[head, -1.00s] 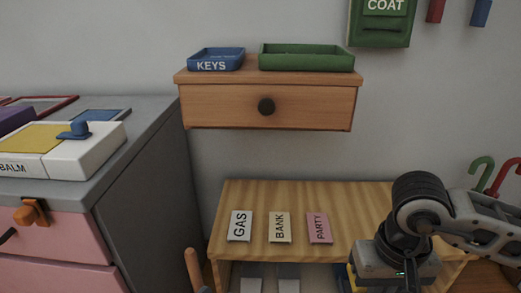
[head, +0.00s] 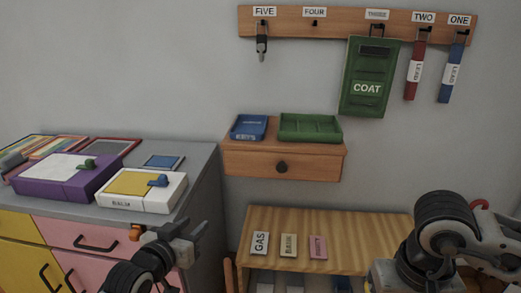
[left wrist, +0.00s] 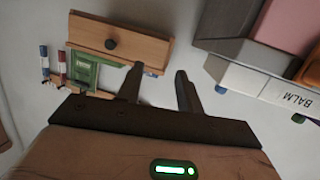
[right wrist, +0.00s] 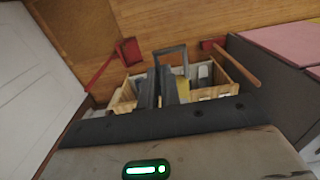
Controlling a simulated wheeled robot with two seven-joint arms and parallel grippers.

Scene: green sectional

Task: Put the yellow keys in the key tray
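The blue key tray (head: 249,127) sits at the left on top of the small wall drawer unit, beside a green tray (head: 311,128). I cannot make out yellow keys in any view; a small yellow patch shows in a wooden box (right wrist: 232,75) in the right wrist view, too unclear to name. My left gripper (head: 186,238) is in front of the grey cabinet, below and left of the tray. In the left wrist view its fingers (left wrist: 157,88) are apart with nothing between them. My right gripper (right wrist: 160,88) points down over the box, its fingers together with nothing visible between them.
A hook rail (head: 340,22) holds a green COAT pouch (head: 366,78), red and blue tags and a small dark item under FIVE. A wooden bench (head: 350,233) carries GAS, BANK and PARTY cards. The grey cabinet (head: 205,170) bears boxes at left.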

